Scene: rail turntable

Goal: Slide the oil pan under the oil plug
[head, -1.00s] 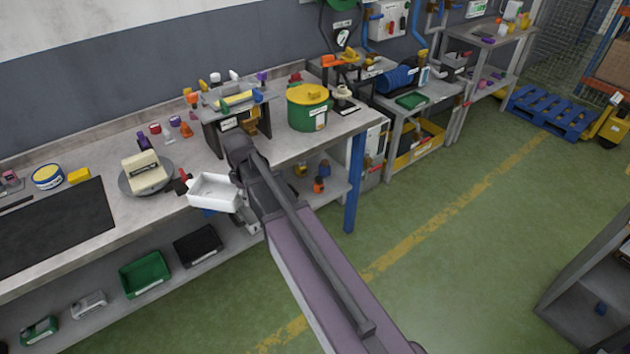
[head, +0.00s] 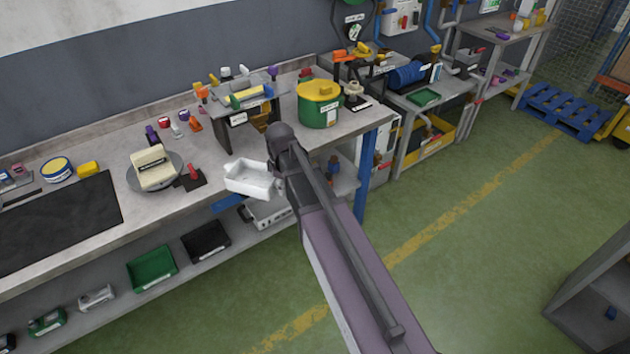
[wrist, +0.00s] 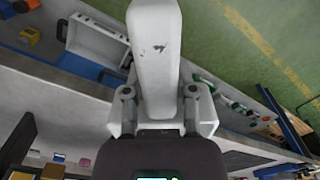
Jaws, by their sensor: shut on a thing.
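The oil pan (head: 250,184), a white open tray, is held in the air at the front edge of the workbench, left of my arm. In the wrist view a white body (wrist: 155,50), seemingly part of the pan, stands between the fingers of my gripper (wrist: 160,102), which is shut on it. In the head view my arm mostly hides the gripper. A dark stand with a labelled top (head: 240,117) is on the bench behind the pan. Yellow-brown parts show beneath its top. I cannot make out the oil plug.
A green pot with a yellow lid (head: 319,108) stands right of the stand. A round plate with a cream block (head: 153,167) and a dark pad with a red piece (head: 191,177) lie to the left. The lower shelf holds a green bin (head: 151,268) and a black bin (head: 205,241).

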